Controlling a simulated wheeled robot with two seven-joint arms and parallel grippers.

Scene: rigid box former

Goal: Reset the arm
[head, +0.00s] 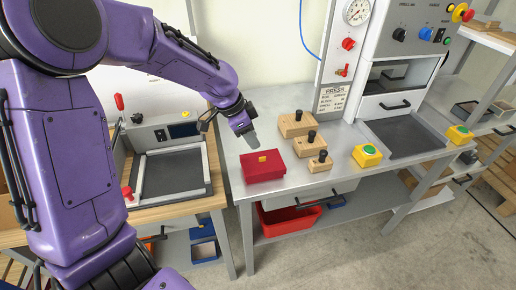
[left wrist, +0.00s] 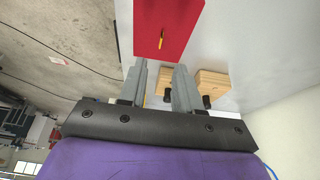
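My left gripper (head: 250,137) hangs above the metal table, behind the red box (head: 264,174) in the head view. The red box is closed and has a small yellow tab on top. In the left wrist view my left gripper (left wrist: 160,72) has its two grey fingers apart with nothing between them. The red box (left wrist: 175,22) lies beyond the fingertips there, with the yellow tab seen edge-on. I cannot tell the exact height of the fingers over the table. My right gripper is not in view.
Several wooden blocks with black knobs, one of them here (head: 297,125), stand right of the red box. A yellow box with a green button (head: 367,155) and a press (head: 405,60) stand farther right. A framed dark plate (head: 173,172) lies left. A red bin (head: 290,215) sits below.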

